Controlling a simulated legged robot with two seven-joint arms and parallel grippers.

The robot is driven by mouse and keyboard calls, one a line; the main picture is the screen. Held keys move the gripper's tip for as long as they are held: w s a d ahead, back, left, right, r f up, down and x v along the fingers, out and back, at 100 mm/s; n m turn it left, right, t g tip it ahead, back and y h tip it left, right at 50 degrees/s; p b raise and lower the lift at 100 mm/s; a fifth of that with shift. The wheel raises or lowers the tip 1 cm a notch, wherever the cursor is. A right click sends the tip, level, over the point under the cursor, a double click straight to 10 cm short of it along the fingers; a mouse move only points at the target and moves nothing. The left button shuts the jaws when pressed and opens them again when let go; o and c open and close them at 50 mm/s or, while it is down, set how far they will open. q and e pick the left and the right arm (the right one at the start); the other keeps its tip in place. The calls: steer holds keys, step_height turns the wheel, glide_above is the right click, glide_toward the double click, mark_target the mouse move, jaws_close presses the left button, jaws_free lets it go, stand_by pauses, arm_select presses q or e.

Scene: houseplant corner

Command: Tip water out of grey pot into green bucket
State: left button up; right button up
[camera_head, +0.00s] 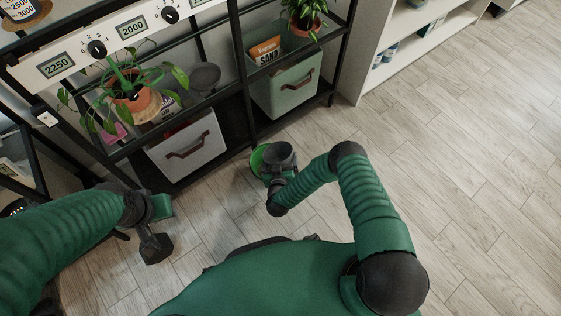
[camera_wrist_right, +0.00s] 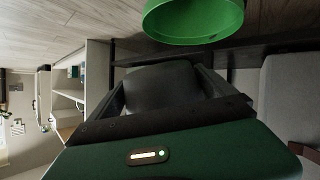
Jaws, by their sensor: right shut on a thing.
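The grey pot (camera_head: 279,155) is dark and round, and my right gripper (camera_head: 276,169) is shut on it. The right wrist view shows the grey pot (camera_wrist_right: 165,85) between the two fingers of the right gripper (camera_wrist_right: 165,92). The green bucket (camera_head: 257,161) stands on the floor in front of the shelf; in the head view the pot partly covers it. The green bucket's rim (camera_wrist_right: 193,38) shows close to the pot in the right wrist view. No water can be made out. My left gripper (camera_head: 160,226) is open and empty, well left of the bucket.
A black metal shelf (camera_head: 238,70) stands behind the bucket, with a white bin (camera_head: 187,146) and a pale green bin (camera_head: 288,90) low down. Potted plants (camera_head: 135,97) stand above. A white cabinet (camera_head: 366,60) is at the back right. The wood floor (camera_head: 480,170) at right is clear.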

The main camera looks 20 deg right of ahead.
steer(key=shift+w+a+f+m+t+b, duration=0.1)
steer(key=shift+w+f+m+t+b, duration=0.2)
steer(key=shift+t+b, duration=0.75)
steer(key=shift+w+a+f+m+t+b, duration=0.15)
steer(key=shift+m+b, duration=0.3)
steer(key=shift+b, duration=1.3)
steer(key=shift+w+d+f+m+t+b, duration=0.15)
steer(key=shift+m+t+b, duration=0.4)
steer(key=shift+b, duration=0.85)
step_height(320, 180, up, 4)
steer(key=p, duration=0.3)
steer(key=shift+a+f+p, duration=0.1)
steer(key=shift+f+p, duration=0.15)
steer(key=shift+p, duration=0.15)
